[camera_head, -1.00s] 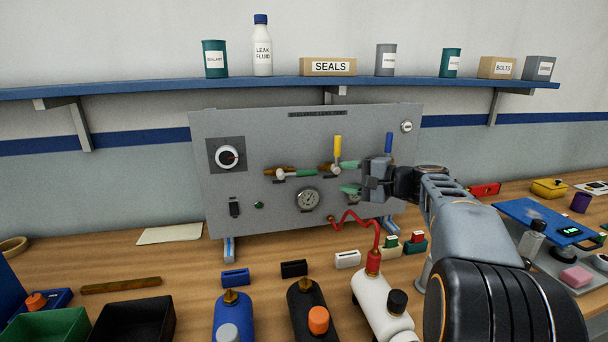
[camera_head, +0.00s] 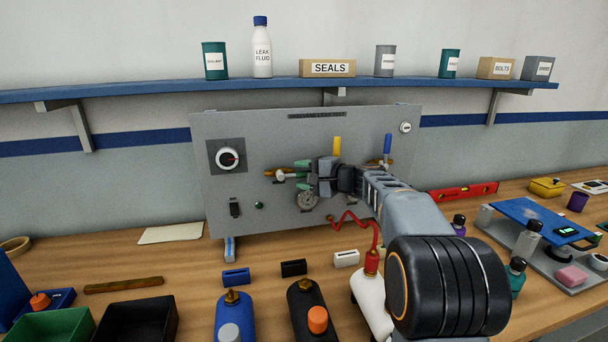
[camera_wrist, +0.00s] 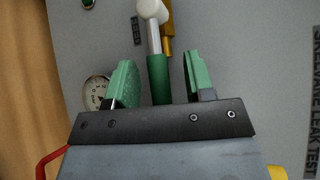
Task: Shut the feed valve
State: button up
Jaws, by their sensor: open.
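The feed valve shows in the wrist view as a white hub with a silver stem and a green handle (camera_wrist: 158,80). A small tag beside it seems to read "FEED". In the head view, its hub (camera_head: 281,174) is at the panel's left-centre, and the handle lies sideways, pointing right along the brass pipe. My gripper (camera_wrist: 160,62) is open, with one green finger on each side of the green handle. A gap shows on both sides, wider on the right. In the head view my gripper (camera_head: 303,175) and wrist hide most of the handle.
The grey panel (camera_head: 270,135) also carries a yellow upright lever (camera_head: 337,147), a blue upright lever (camera_head: 388,143), a round gauge (camera_head: 305,201) and a dial (camera_head: 228,159). A red hose (camera_head: 350,216) curls below my arm to a white bottle. More bottles stand in front.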

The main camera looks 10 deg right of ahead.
grip_shut()
dwell(0.4)
